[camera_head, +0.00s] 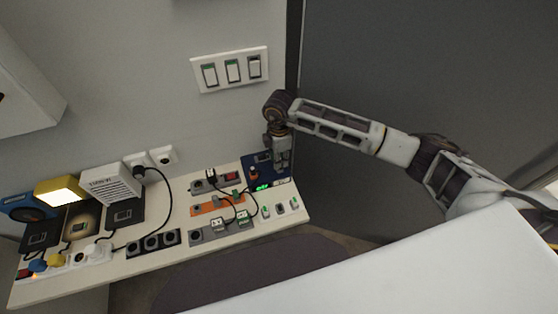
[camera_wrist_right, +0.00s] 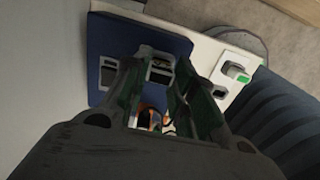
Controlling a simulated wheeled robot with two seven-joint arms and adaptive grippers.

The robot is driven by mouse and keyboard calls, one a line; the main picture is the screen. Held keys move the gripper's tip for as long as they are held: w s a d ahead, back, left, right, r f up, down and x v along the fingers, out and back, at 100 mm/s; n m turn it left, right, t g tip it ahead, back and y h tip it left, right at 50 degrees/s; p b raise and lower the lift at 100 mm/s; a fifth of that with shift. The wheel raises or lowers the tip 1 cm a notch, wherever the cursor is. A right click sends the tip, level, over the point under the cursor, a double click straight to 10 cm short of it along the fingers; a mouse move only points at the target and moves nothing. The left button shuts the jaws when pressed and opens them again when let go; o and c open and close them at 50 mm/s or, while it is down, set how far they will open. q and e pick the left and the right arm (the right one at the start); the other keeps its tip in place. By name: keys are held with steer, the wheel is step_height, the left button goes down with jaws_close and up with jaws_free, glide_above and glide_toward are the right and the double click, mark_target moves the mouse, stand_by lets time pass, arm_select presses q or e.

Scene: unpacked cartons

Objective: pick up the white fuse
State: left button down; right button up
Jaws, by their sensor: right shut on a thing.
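My right gripper (camera_head: 281,165) is over the dark blue panel (camera_head: 249,162) at the right end of the shelf. In the right wrist view, the two fingers (camera_wrist_right: 161,72) are closed around a small pale piece, which I take for the white fuse (camera_wrist_right: 160,70). Its lower part is hidden by the fingers, and I cannot tell whether it is clear of the blue panel (camera_wrist_right: 110,35). A pale-framed dark slot (camera_wrist_right: 107,75) lies left of the fingers on the panel. My left gripper is not in view.
White switches with green marks (camera_head: 266,211) stand at the front right of the shelf (camera_head: 125,263). Power strips, cables, a white heater (camera_head: 110,182) and a yellow lamp (camera_head: 60,191) crowd it to the left. A wall switch plate (camera_head: 230,69) is above.

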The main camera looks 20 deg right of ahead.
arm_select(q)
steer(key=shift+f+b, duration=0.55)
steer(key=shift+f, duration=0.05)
arm_select(e)
steer(key=shift+r, duration=4.4)
steer(key=shift+s+f, duration=0.1)
steer(key=shift+s, duration=0.05)
